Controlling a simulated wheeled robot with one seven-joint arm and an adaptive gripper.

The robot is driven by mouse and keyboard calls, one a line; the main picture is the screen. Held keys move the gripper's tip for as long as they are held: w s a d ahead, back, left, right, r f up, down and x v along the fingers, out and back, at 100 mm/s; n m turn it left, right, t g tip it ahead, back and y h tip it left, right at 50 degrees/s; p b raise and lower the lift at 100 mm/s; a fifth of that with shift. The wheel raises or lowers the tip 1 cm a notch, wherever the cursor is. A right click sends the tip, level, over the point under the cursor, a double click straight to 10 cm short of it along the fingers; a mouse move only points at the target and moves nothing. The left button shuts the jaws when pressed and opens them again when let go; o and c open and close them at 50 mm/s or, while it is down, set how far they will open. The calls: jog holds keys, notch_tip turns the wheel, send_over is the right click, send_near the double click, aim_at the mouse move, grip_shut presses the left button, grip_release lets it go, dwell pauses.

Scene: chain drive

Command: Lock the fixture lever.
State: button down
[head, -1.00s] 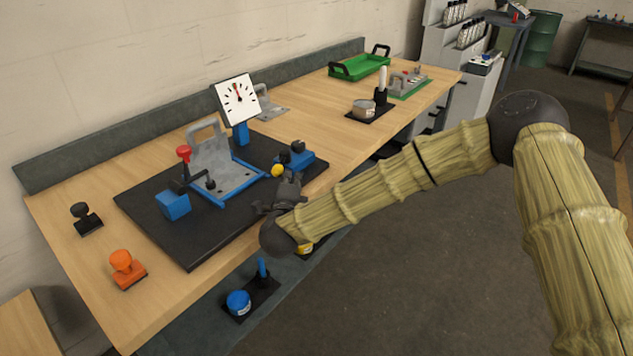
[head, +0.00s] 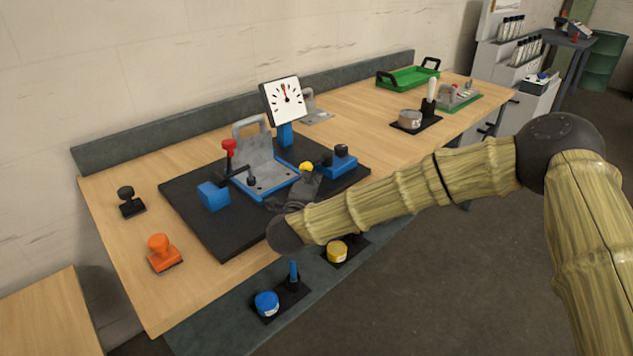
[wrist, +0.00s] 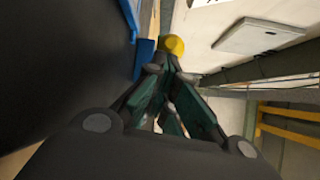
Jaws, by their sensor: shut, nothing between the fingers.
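The fixture on the black mat (head: 225,235) has a grey plate with a handle (head: 262,165) in a blue frame. A dark lever with a red knob (head: 229,147) stands at its left, beside a blue block (head: 213,196). A yellow knob (head: 306,167) is at its right front, by a blue block with a black knob (head: 340,163). I cannot tell which is the fixture lever. My gripper (head: 308,177) is shut and empty at the yellow knob. In the wrist view the yellow knob (wrist: 172,45) is just beyond my fingertips (wrist: 174,72); contact is unclear.
A dial gauge (head: 285,101) stands behind the fixture. An orange stamp (head: 162,253) and a black stamp (head: 130,202) are at the left. A green tray (head: 408,78) and a tin (head: 410,118) are farther right.

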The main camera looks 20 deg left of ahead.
jog(key=shift+a, duration=0.35)
jog(key=shift+w+d, duration=0.1)
jog(key=shift+d, duration=0.1)
jog(key=shift+d+f, duration=0.1)
jog(key=shift+d, duration=0.3)
jog(key=d, duration=0.2)
jog(key=s+d, duration=0.1)
jog(key=shift+f, duration=0.3)
jog(key=s+a, duration=0.2)
jog(key=s, duration=0.1)
jog(key=s+a+b, duration=0.1)
jog(key=s+a, duration=0.2)
jog(key=s, duration=0.2)
jog(key=shift+s+a+r+b, duration=0.3)
jog(key=shift+a+r+b, duration=0.1)
jog(key=shift+r, duration=0.1)
